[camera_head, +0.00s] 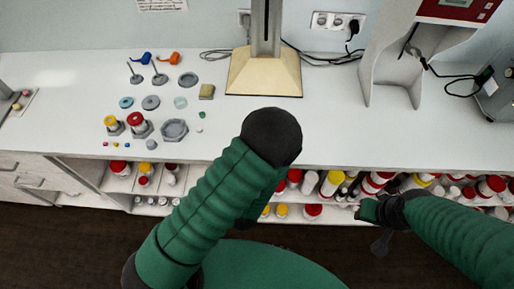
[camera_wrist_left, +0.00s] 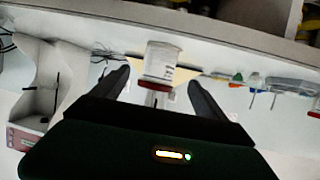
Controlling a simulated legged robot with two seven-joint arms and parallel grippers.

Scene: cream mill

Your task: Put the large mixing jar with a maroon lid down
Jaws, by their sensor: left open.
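A white jar (camera_wrist_left: 161,62) with a dark red lid (camera_wrist_left: 158,85) shows in the left wrist view, whose picture is upside down. It looks upright on the white counter (camera_head: 350,135), near the front edge. My left gripper (camera_wrist_left: 159,80) is open, with one finger on each side of the jar and a visible gap on both sides. In the head view my left arm hides that gripper and the jar. My right gripper (camera_head: 376,228) hangs low in front of the shelf at the right; its finger state is unclear.
A tall stand with a cream base (camera_head: 264,75) is at the back of the counter. A grey machine (camera_head: 410,60) stands at the right. The shelf below holds many jars (camera_head: 331,182). The counter's middle right is clear.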

